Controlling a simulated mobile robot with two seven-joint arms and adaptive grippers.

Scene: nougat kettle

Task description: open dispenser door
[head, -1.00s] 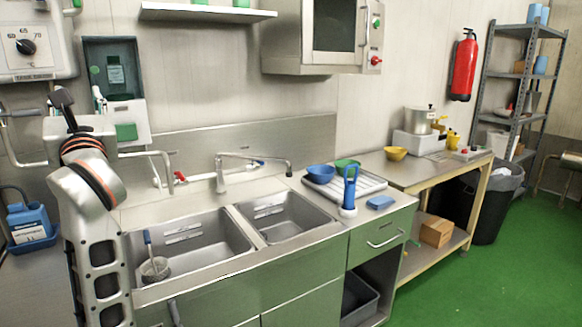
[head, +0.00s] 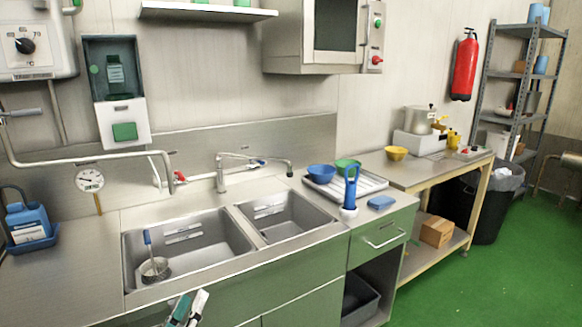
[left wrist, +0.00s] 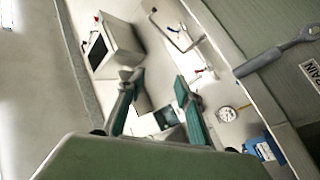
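The dispenser (head: 88,70) is a dark grey wall box at the left of the head view, with a green bottle (head: 115,74) inside. Its front is open. A white flap (head: 108,140) with a green square hangs below the opening, tilted slightly. My left gripper (head: 193,296) is low at the bottom edge of the head view, well below the dispenser and in front of the sink cabinet. In the left wrist view its two fingers (left wrist: 156,78) are apart with nothing held between them. My right gripper is in neither view.
A bent pipe (head: 85,159) and a round gauge (head: 90,180) are below the dispenser. A blue jug (head: 28,220) stands at the left. The double sink (head: 190,250) and tap (head: 221,180) are to the right. A wall shelf (head: 205,13) is above.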

